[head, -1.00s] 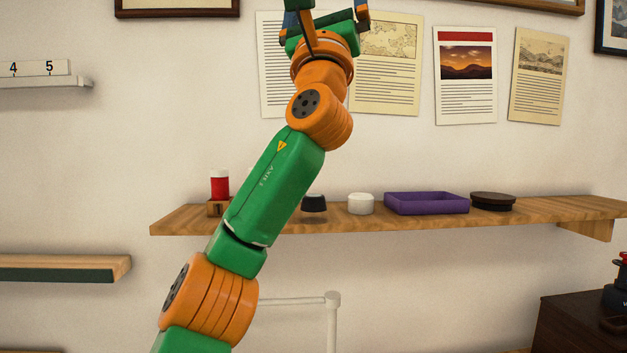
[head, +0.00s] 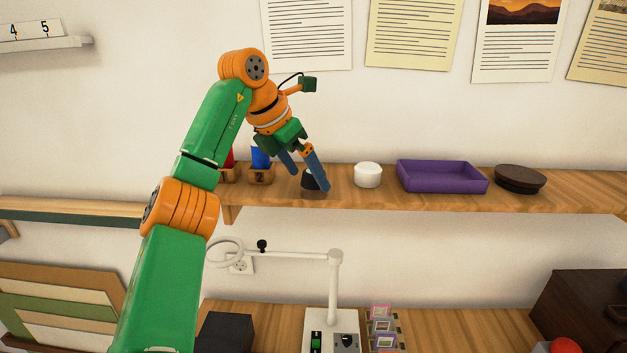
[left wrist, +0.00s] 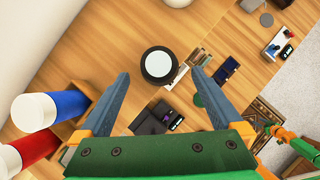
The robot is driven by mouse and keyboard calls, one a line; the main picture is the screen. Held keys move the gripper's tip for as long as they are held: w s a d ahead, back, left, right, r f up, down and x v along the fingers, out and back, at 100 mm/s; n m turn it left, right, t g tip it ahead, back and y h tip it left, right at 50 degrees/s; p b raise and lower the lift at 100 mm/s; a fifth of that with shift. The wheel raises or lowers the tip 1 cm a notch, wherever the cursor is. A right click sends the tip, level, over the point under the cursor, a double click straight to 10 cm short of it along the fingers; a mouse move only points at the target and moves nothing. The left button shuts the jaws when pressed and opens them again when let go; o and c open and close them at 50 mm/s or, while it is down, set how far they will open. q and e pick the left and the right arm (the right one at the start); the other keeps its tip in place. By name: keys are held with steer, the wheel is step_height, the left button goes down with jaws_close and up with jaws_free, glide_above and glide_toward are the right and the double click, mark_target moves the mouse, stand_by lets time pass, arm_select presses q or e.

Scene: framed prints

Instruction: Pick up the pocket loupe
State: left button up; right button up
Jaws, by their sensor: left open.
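The pocket loupe looks to be the small black round piece (head: 309,182) on the wooden wall shelf. In the left wrist view the loupe (left wrist: 160,64) shows from above as a black ring with a pale round top. My left gripper (head: 308,178) is open and points down at it, with its blue fingers partly covering it in the head view. In the left wrist view the fingertips (left wrist: 161,74) lie to either side of the loupe, with gaps on both sides. Whether they are down at its height is hard to tell.
Red and blue cylinders (head: 260,158) in wooden holders stand left of the loupe. A white round jar (head: 367,175), a purple tray (head: 442,177) and a dark round lid (head: 520,179) stand to the right. A white lamp-like stand (head: 334,290) rises below the shelf.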

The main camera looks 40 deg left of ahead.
mark_target(307, 173)
arm_select(q)
steer(key=x, duration=0.3)
steer(key=shift+w+a, duration=0.1)
steer(key=shift+w, duration=0.1)
steer(key=shift+s+r, duration=0.1)
steer(key=shift+s, duration=0.1)
steer(key=c, duration=0.9)
steer(key=shift+w, duration=0.1)
steer(key=c, duration=0.5)
